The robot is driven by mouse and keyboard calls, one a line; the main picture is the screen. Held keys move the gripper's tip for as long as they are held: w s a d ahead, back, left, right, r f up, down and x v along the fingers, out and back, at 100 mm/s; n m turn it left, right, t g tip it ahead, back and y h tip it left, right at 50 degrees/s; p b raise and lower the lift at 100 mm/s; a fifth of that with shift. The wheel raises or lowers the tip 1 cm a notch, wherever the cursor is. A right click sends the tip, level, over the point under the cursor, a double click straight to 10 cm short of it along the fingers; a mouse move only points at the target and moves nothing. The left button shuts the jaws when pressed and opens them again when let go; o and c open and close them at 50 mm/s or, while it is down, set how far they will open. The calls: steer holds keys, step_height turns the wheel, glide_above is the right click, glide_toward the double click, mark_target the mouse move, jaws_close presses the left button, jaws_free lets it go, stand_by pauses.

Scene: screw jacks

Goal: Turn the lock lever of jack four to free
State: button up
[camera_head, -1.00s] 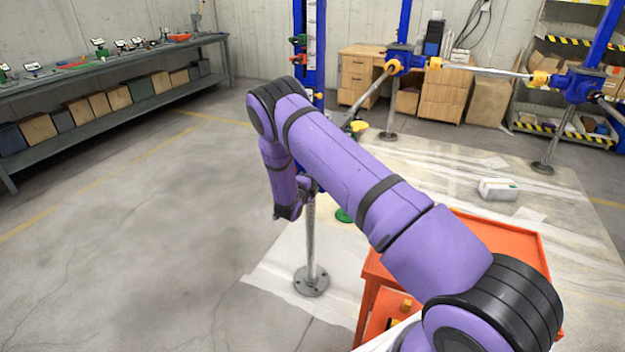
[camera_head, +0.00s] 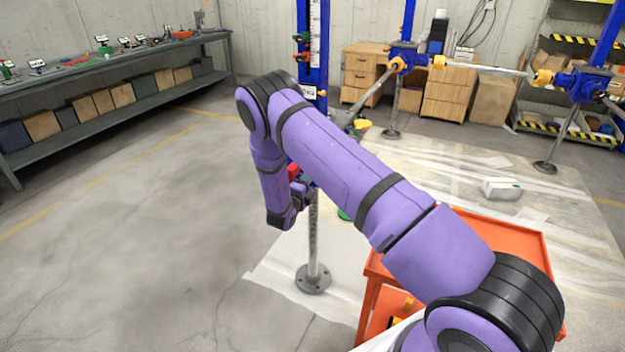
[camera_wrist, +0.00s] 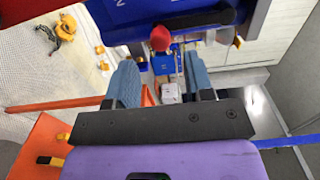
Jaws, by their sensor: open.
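In the wrist view, the blue jack body (camera_wrist: 130,20) spans the top. A red round knob (camera_wrist: 160,38), which looks like the lever's end, hangs below it. My gripper (camera_wrist: 160,64) is open, its two grey-blue fingers on either side below the knob. The fingers hold nothing. In the head view, the jack's steel post (camera_head: 314,240) stands on a round foot, and a red part (camera_head: 293,171) shows beside my wrist. My arm hides most of this jack and my fingers there.
An orange cart (camera_head: 480,232) stands right of the post, under my arm. Other blue jacks (camera_head: 402,55) with steel bars stand behind. A long workbench (camera_head: 110,65) runs along the left wall. The floor at left is clear.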

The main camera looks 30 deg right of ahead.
steer(key=shift+v, duration=2.65)
steer(key=w+a+r+n+y, duration=0.15)
steer(key=r+n+y, duration=0.3)
steer(key=r, duration=0.75)
steer(key=w+a+r+n+y, duration=0.1)
steer(key=a+r+n+y, duration=0.3)
steer(key=r, duration=0.8)
steer(key=s+r+n+y, duration=0.5)
steer(key=s+r, duration=0.2)
steer(key=r, duration=0.2)
steer(key=s+a+r+n+g+y, duration=0.1)
steer(key=s+r+n, duration=0.35)
steer(key=s, duration=0.45)
steer(key=s+a+r+n+g+y, duration=0.1)
steer(key=s+r+n+g, duration=0.1)
steer(key=s+r+n, duration=0.5)
steer(key=s+d+n+g, duration=0.1)
steer(key=s, duration=1)
steer(key=s+d+f+n+g+h, duration=0.1)
steer(key=s+d+n, duration=0.1)
steer(key=s, duration=1)
steer(key=shift+d+n+g, duration=0.3)
steer(key=shift+d+g, duration=0.05)
steer(key=shift+g, duration=0.05)
